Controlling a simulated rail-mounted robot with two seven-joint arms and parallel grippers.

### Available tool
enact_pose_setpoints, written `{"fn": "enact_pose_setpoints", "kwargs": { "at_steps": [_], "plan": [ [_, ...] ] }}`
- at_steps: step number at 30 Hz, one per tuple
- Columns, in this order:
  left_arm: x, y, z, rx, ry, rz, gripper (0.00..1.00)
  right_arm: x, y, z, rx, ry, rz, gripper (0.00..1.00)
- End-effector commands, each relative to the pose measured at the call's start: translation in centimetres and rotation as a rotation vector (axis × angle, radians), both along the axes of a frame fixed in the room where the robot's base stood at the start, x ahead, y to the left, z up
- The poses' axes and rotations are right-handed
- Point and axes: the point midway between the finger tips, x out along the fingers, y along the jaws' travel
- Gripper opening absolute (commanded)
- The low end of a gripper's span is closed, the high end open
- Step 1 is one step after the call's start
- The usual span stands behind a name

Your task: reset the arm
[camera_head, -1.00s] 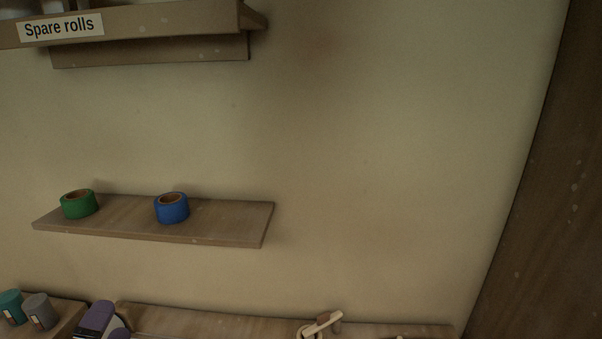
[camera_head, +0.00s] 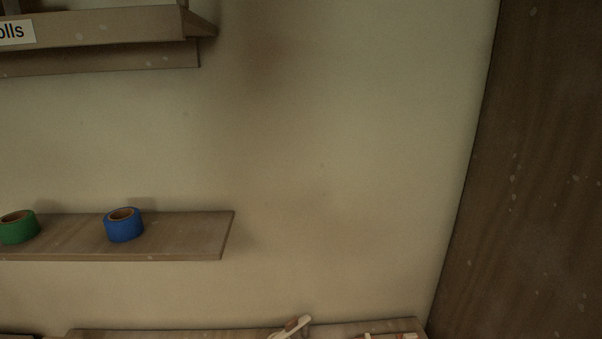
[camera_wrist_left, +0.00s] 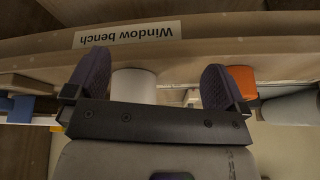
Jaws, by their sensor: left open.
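My left gripper (camera_wrist_left: 152,84) shows in the left wrist view with its two dark purple fingers spread apart. The gap between the fingertips is open. A white cylindrical thing (camera_wrist_left: 134,85) shows behind the gripper between the fingers; I cannot tell its distance, and the fingers stand clear of its sides. A label reading "Window bench" (camera_wrist_left: 127,33) appears upside down beyond the fingers on a wooden edge. Neither gripper shows in the head view. My right gripper is not in view.
In the head view, a wooden shelf (camera_head: 185,235) holds a green tape roll (camera_head: 18,228) and a blue tape roll (camera_head: 123,226). A higher shelf (camera_head: 110,28) is at top left, a dark wood panel (camera_head: 535,170) at right. An orange thing (camera_wrist_left: 242,80) is beside a finger.

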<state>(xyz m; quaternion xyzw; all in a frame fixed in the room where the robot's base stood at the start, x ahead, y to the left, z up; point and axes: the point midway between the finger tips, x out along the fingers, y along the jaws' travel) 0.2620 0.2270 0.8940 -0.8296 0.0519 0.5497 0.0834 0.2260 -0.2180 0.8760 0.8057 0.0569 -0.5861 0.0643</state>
Motion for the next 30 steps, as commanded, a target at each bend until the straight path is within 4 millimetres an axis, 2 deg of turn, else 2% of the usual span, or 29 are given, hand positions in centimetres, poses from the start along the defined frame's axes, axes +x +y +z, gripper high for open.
{"fn": "enact_pose_setpoints", "kwargs": {
  "at_steps": [1,4,5,6,11,21,25,30],
  "plan": [
    [-1.7,-0.9,-0.9,-0.033,0.043,0.018,1.0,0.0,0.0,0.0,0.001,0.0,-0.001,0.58],
    [-4.3,-1.0,-1.9,-0.036,0.108,0.021,1.0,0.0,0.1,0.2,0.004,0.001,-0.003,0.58],
    [-3.8,-1.0,-0.2,-0.035,0.093,0.021,1.0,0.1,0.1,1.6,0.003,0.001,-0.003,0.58],
    [-3.7,-1.0,0.6,-0.034,0.091,0.02,1.0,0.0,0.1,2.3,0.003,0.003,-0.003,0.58],
    [-3.6,-1.0,3.6,-0.034,0.091,0.019,1.0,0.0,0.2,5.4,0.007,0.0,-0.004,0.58],
    [-3.6,-1.0,11.1,-0.033,0.09,0.018,1.0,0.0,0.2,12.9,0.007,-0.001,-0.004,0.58],
    [-3.6,-1.0,12.7,-0.033,0.09,0.018,1.0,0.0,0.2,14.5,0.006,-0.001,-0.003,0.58],
    [-3.6,-1.0,13.1,-0.033,0.09,0.018,1.0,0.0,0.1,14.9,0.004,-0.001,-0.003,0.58]
  ]
}}
